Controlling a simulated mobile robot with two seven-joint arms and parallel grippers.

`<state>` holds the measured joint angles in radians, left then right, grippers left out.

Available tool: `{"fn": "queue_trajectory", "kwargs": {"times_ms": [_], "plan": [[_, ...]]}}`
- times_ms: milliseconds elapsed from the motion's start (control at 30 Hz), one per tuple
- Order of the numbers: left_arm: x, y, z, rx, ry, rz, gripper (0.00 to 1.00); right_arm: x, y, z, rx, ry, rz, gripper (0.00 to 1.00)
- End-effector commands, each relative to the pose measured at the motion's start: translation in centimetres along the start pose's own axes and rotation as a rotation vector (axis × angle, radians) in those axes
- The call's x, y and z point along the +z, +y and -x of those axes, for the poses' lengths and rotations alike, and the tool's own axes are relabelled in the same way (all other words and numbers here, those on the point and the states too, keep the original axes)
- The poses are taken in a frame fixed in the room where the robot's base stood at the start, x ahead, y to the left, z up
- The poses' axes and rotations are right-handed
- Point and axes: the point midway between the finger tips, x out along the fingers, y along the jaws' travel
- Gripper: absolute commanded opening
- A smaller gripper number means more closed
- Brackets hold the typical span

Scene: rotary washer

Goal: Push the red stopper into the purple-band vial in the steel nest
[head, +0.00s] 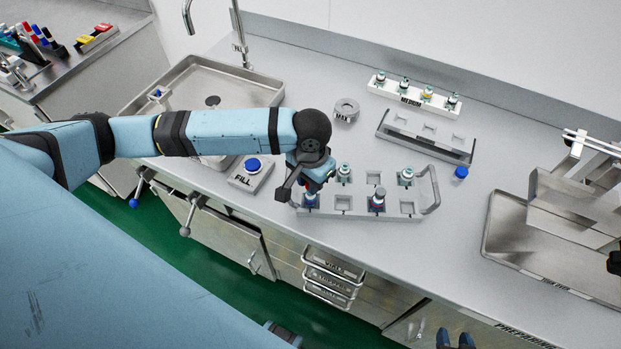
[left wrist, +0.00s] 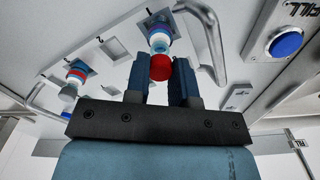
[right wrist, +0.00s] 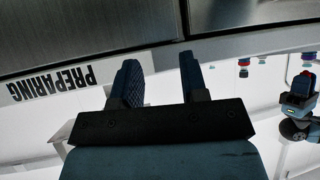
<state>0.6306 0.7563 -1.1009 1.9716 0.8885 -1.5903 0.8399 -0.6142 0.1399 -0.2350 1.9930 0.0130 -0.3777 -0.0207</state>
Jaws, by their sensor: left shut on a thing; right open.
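The steel nest (head: 345,213), a tray with square pockets and side handles, stands on the counter and holds several vials. My left gripper (head: 314,182) is over its left front pocket. In the left wrist view, my left gripper (left wrist: 170,80) is shut on the red stopper (left wrist: 160,67). The stopper is in line with a vial (left wrist: 159,40) with white and blue-purple bands. Whether the stopper touches the vial's mouth I cannot tell. This vial (head: 311,201) is partly hidden in the head view. My right gripper (right wrist: 160,85) is open and empty near the counter's front edge.
The FILL button (head: 252,166) is left of the nest. A rack (head: 425,140) and MEDIUM block (head: 413,98) are behind.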

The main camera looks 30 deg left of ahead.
Motion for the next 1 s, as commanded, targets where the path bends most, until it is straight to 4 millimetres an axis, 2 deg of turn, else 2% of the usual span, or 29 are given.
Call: {"fn": "queue_trajectory", "kwargs": {"times_ms": [1000], "plan": [[0.0, 0.0, 0.0, 0.000, 0.000, 0.000, 0.02, -1.4, 0.0, 0.9, 0.001, 0.003, -0.001, 0.40]]}}
